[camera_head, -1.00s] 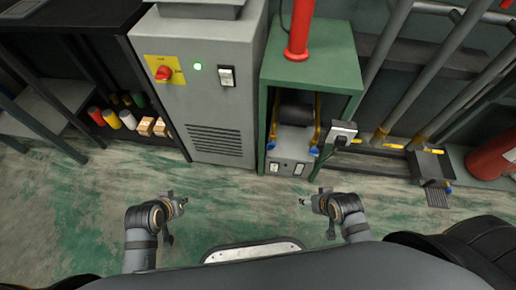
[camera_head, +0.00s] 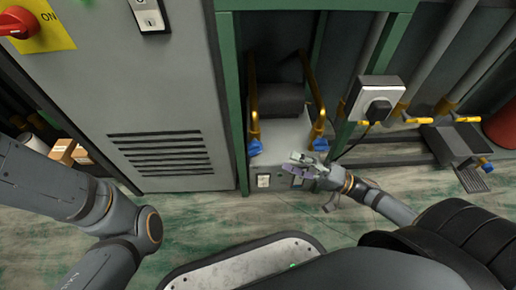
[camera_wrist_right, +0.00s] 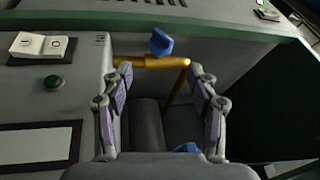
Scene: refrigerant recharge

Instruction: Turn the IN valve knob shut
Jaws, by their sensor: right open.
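Two blue valve knobs sit on yellow pipes at the front of the grey unit in the green frame: a left knob (camera_head: 255,147) and a right knob (camera_head: 320,144). I cannot read which is marked IN. My right gripper (camera_head: 297,160) is in front of the unit, close to the right knob. In the right wrist view its open fingers (camera_wrist_right: 160,70) are apart and empty. One blue knob (camera_wrist_right: 160,42) lies beyond and between the fingertips, with no visible contact. Another blue knob (camera_wrist_right: 187,148) is partly hidden behind the gripper body. My left gripper is out of view.
The green frame (camera_head: 243,110) surrounds the unit. A grey cabinet (camera_head: 160,90) with a red switch (camera_head: 18,22) stands left. A socket box (camera_head: 376,100) is on the right post, with pipes and a pedal (camera_head: 473,180) beyond. The floor in front is clear.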

